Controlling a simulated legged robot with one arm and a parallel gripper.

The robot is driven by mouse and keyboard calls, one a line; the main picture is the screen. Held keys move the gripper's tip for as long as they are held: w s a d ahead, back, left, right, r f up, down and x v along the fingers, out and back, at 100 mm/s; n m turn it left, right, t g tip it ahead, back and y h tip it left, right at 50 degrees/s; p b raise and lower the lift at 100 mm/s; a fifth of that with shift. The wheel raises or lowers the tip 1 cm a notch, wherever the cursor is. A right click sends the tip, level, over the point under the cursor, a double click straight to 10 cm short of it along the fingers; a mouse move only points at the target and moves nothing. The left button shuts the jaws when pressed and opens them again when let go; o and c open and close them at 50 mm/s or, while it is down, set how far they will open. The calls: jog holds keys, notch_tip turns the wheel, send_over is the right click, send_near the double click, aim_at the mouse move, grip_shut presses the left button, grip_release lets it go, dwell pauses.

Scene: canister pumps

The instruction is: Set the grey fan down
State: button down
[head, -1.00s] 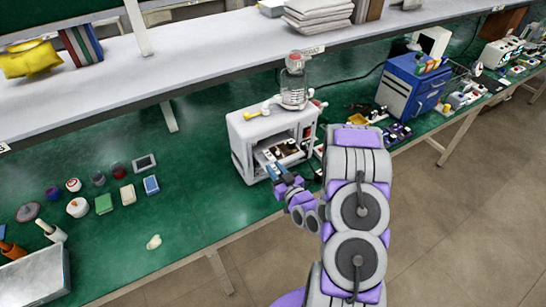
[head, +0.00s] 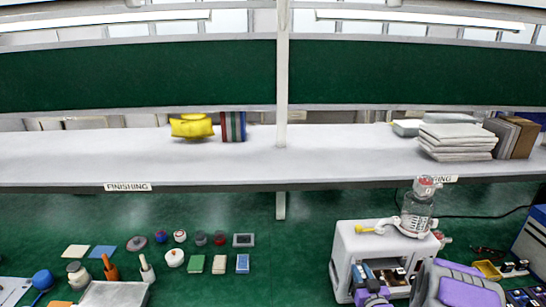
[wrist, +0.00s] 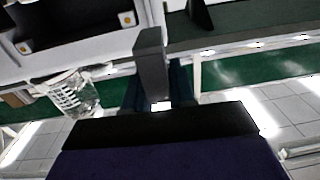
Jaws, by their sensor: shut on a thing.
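In the wrist view, a plain grey upright block, which I take for the grey fan (wrist: 150,65), stands between the dark teal fingers of my gripper (wrist: 157,90). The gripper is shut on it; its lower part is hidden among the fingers. In the head view my gripper (head: 370,275) is at the open front of a white machine housing (head: 348,246), partly hidden by my arm. The fan cannot be made out clearly there.
A clear canister with a red cap (head: 417,209) stands on the housing, beside a yellow-ended white fitting (head: 371,229). A yellow tray (head: 487,269) and small parts lie to the right. Green bench (head: 290,265) is free left of the housing, beyond a blue block (head: 242,263).

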jog(key=w+a+r+h+b, duration=0.1)
jog(key=w+a+r+b, duration=0.2)
jog(key=w+a+r, duration=0.35)
jog(key=w+a+r+b, duration=0.3)
jog(key=a+r, duration=0.5)
jog(key=r, duration=0.3)
jog(key=shift+y, duration=0.5)
jog(key=s+d+f+p, duration=0.2)
jog(key=s+d+f, duration=0.1)
jog(key=d+f, duration=0.2)
jog(key=s+d+f+p, duration=0.3)
jog(key=s+d+f, duration=0.1)
jog(key=f, duration=0.3)
jog(key=s+d+f+p, duration=0.2)
jog(key=s+d+f, duration=0.1)
jog(key=d+f, duration=0.2)
jog(key=shift+s+d+f+p, duration=0.35)
jog(key=shift+s+d+f, duration=0.05)
jog(key=shift+d, duration=0.2)
jog(key=s+d+f+p, duration=0.1)
jog(key=s+p, duration=0.2)
jog(key=s, duration=0.5)
jog(key=shift+s+d+f+h, duration=0.3)
jog(key=shift+s+f, duration=0.05)
jog(key=shift+s, duration=0.05)
